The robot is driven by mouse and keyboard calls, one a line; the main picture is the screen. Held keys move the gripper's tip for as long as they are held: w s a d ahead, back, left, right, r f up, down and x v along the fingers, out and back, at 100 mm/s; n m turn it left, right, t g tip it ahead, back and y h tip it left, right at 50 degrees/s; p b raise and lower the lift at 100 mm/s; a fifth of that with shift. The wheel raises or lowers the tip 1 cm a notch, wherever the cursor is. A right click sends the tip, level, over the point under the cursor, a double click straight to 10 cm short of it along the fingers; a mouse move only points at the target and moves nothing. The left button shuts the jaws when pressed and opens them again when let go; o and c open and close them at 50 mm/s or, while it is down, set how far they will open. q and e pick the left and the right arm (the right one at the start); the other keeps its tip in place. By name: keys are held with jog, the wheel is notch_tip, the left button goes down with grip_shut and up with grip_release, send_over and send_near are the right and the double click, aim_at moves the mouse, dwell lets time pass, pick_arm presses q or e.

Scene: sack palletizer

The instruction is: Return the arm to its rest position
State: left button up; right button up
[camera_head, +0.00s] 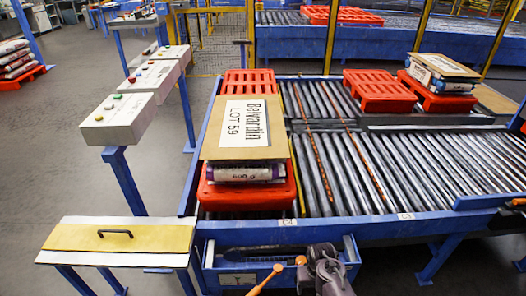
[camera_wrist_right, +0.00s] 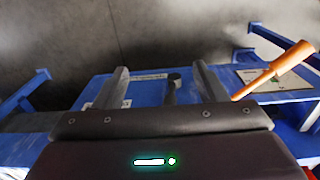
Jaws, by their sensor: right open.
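My right gripper (camera_head: 322,262) is at the bottom of the head view, over the blue tray (camera_head: 222,276) at the front of the roller conveyor. In the right wrist view its two fingers (camera_wrist_right: 163,84) are spread apart with nothing gripped between them. A dark upright piece (camera_wrist_right: 173,88) shows beyond the gap, apart from the fingers as far as I can tell. An orange-handled tool (camera_wrist_right: 280,70) is to the right of the fingers; its orange handle also shows in the head view (camera_head: 266,279). My left gripper is not in view.
A cardboard sheet marked "Belwardin LOT 59" (camera_head: 243,125) lies on a sack on a red pallet (camera_head: 245,197) on the conveyor (camera_head: 340,150). Button boxes (camera_head: 118,118) and a yellow panel with a handle (camera_head: 115,238) stand left. More red pallets (camera_head: 378,90) are at the back.

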jog(key=s+d+f+n+b, duration=0.1)
jog(key=s+d+f, duration=0.1)
jog(key=s+f, duration=0.75)
jog(key=s+d+f+b, duration=0.1)
jog(key=s+d+f, duration=0.1)
jog(key=s+f, duration=0.7)
pick_arm(q)
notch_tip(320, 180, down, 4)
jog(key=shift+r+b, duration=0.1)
jog(key=shift+b, duration=0.8)
pick_arm(e)
jog(key=s+d+f, duration=0.1)
jog(key=s+f, duration=0.2)
jog(key=s, duration=0.4)
jog(key=s+d+f, duration=0.1)
jog(key=s+f, duration=0.2)
jog(key=s, duration=0.4)
jog(key=s+d+f+n+t, duration=0.1)
jog(key=s+f, duration=0.3)
jog(key=s, duration=0.3)
jog(key=shift+s+d, duration=0.2)
jog(key=shift+s, duration=0.05)
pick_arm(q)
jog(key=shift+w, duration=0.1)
